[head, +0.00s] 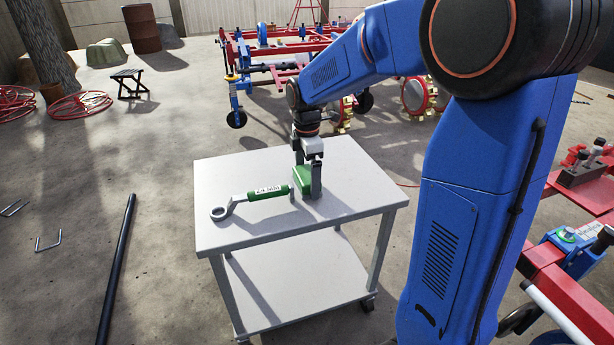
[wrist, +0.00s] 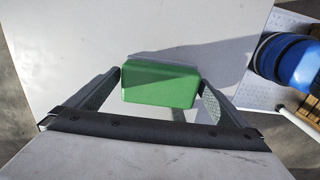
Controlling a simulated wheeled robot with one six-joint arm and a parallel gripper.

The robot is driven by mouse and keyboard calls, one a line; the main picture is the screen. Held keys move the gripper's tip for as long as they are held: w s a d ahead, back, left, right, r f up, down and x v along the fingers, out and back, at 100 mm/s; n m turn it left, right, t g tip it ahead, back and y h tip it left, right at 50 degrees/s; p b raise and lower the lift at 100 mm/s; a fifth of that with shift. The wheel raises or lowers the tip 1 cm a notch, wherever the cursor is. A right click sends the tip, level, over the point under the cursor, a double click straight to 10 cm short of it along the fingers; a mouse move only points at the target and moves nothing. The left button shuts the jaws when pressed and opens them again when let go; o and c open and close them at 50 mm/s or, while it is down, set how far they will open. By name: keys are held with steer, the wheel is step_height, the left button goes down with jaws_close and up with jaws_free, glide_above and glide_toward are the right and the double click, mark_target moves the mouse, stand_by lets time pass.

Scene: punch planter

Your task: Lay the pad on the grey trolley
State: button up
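The pad (head: 303,181) is a small green block at the grey trolley's top, right of its middle. The grey trolley (head: 345,160) has a flat light-grey top and a lower shelf. My gripper (head: 307,185) points down over the trolley, with its fingers on either side of the pad. In the wrist view the green pad (wrist: 160,84) sits between the two fingertips, which appear to touch its ends. The pad is at or just above the trolley top; I cannot tell whether it touches. Part of the pad is hidden by a finger in the head view.
A ring-ended tool with a green labelled grip (head: 268,192) lies on the trolley top, just left of the pad. A red and blue machine frame (head: 280,50) stands behind the trolley. A dark pole (head: 117,265) lies on the floor. The trolley top's front and right are clear.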

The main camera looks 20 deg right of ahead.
mark_target(307, 174)
step_height(307, 174, up, 12)
steer(key=s+d+m+t, duration=0.25)
steer(key=s+m, duration=0.65)
steer(key=s, duration=0.7)
steer(key=s+d+f+m+t, duration=0.1)
steer(key=s+f+m, duration=0.2)
steer(key=s, duration=0.4)
steer(key=s+d+f+m+t, duration=0.1)
steer(key=s+f+m, duration=0.2)
steer(key=s+m, duration=0.3)
steer(key=shift+s+d, duration=0.15)
steer(key=shift+s, duration=0.5)
